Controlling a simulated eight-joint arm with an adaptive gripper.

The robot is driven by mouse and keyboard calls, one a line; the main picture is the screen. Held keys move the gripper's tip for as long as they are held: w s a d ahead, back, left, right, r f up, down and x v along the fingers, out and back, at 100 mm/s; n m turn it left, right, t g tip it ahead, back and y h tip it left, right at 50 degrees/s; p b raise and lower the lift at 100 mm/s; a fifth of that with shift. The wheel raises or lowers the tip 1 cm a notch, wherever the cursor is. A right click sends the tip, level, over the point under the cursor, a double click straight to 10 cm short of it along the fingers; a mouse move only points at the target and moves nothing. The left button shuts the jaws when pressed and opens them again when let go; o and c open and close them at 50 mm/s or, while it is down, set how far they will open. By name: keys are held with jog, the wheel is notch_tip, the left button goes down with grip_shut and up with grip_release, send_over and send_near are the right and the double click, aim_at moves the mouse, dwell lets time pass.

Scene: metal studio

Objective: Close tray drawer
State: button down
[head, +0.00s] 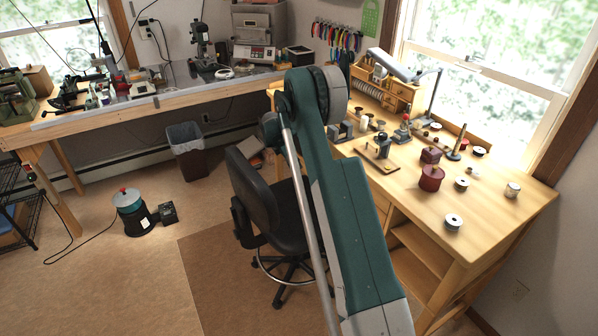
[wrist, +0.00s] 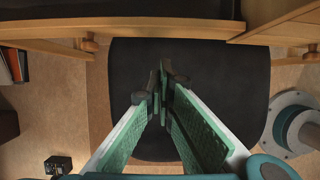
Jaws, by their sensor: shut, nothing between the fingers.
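The wooden workbench (head: 480,215) stands at the right in the head view. Its front is partly hidden behind my arm, and I cannot make out the tray drawer there. In the wrist view a wooden rail (wrist: 45,28) with a knob below it (wrist: 88,46) runs along the top left; it may be the front of the tray drawer, but I cannot tell how far out it is. My gripper (wrist: 163,78) is shut and empty, below this rail in the picture and apart from it. In the head view my gripper is hidden.
A black chair stands beside the bench; its seat (wrist: 210,65) lies behind my fingers in the wrist view and its backrest (head: 252,185) shows in the head view. Another wooden part (wrist: 285,28) is at the top right. Spools and tools stand on the bench. The floor at left has free room.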

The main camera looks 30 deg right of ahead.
jog(key=shift+p+v, duration=0.35)
jog(key=shift+v, duration=1.95)
jog(key=c, duration=2.2)
grip_release()
jog(key=shift+d+f, duration=0.1)
jog(key=shift+f, duration=0.1)
jog(key=shift+o, duration=0.2)
jog(key=shift+w+d+f+m, duration=0.25)
jog(key=shift+f+m, duration=0.2)
jog(key=shift+m, duration=0.35)
jog(key=w+d+f+n+t+h+b, duration=0.1)
jog(key=n+t, duration=0.5)
jog(key=n, duration=1.1)
jog(key=w+d+f+n+t+h+b, duration=0.2)
jog(key=f+n, duration=0.6)
jog(key=n, duration=1)
jog(key=w+t+b, duration=0.2)
jog(key=w+t, duration=0.1)
jog(key=t, duration=0.1)
jog(key=shift+f, duration=0.35)
jog(key=shift+w, duration=0.1)
